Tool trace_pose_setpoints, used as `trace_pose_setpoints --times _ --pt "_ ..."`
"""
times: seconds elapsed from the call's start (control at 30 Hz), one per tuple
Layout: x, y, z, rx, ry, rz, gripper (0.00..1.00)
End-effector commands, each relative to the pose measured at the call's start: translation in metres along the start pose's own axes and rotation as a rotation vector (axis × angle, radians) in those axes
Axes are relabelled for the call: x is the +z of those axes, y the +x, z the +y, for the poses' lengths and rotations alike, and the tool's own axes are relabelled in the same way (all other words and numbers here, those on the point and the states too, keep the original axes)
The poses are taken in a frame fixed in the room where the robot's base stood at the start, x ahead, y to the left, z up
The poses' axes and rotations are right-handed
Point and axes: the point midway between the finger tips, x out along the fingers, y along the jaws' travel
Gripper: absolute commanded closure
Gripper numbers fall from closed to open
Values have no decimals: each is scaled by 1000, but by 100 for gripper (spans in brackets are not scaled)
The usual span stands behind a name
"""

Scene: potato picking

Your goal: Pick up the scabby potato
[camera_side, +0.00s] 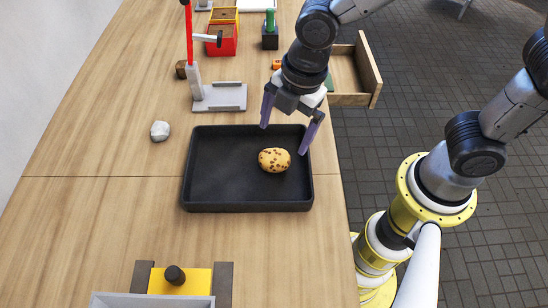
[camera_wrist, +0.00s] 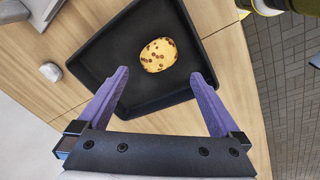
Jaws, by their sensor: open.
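The scabby potato (camera_side: 274,160) is yellow with brown spots and lies in a black tray (camera_side: 217,189), right of the tray's middle. It also shows in the wrist view (camera_wrist: 158,54), ahead of the fingertips and roughly between their lines. My gripper (camera_side: 285,138) has purple fingers, spread open and empty, above the far right part of the tray. In the wrist view my gripper (camera_wrist: 160,75) shows both fingers apart, with the potato beyond them and not touched.
A grey-white stone-like lump (camera_side: 160,131) lies left of the tray. Behind stand a grey stand with a red post (camera_side: 193,60), a red box (camera_side: 221,42) and an open wooden drawer (camera_side: 362,72). A yellow block with a black knob (camera_side: 180,280) is in front.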

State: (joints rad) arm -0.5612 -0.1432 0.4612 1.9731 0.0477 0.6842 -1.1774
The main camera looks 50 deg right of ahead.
Motion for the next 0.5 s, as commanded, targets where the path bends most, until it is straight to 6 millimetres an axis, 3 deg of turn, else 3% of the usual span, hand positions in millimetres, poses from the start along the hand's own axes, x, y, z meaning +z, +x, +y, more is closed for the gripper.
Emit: trace_pose_setpoints --times 0.1,0.37,0.5 --pt "0 20 0 -3 0 -1 0" --pt "0 38 0 0 1 0 0" --pt "0 57 1 -4 1 -2 0"
